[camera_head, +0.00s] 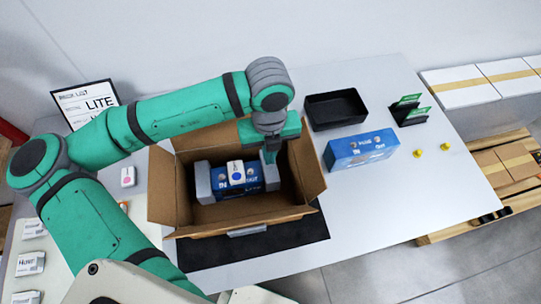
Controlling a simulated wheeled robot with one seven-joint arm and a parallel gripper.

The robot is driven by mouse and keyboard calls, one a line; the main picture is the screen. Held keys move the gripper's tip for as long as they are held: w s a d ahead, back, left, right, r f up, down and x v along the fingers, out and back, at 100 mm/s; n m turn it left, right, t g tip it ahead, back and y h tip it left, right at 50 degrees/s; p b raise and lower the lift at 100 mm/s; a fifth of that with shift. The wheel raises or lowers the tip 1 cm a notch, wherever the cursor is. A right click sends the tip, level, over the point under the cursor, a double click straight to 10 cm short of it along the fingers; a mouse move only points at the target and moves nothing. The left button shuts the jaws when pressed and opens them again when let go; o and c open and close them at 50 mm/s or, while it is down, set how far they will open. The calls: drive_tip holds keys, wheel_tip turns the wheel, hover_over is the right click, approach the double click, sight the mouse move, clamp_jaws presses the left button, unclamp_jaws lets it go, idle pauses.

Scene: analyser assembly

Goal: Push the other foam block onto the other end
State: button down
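An open cardboard box (240,218) stands on the table. Inside it lies a blue analyser (232,192) with a small white part (236,172) on top. One grey foam block (204,184) is at the analyser's left end. The other grey foam block (271,180) is at its right end, directly below my gripper (268,154). My gripper reaches down into the right side of the box, at or very near that block. Its fingertips are small and partly hidden, so I cannot tell whether they hold the block or how fully it is seated.
A black tray (336,110), a blue carton (361,150) and a black holder with green cards (408,112) stand right of the box. Two yellow pieces (432,150) lie farther right. A black mat (255,250) lies under the box. The table's front right is clear.

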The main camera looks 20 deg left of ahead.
drive_tip(key=shift+r, duration=2.1)
drive_tip(key=shift+w, duration=0.1)
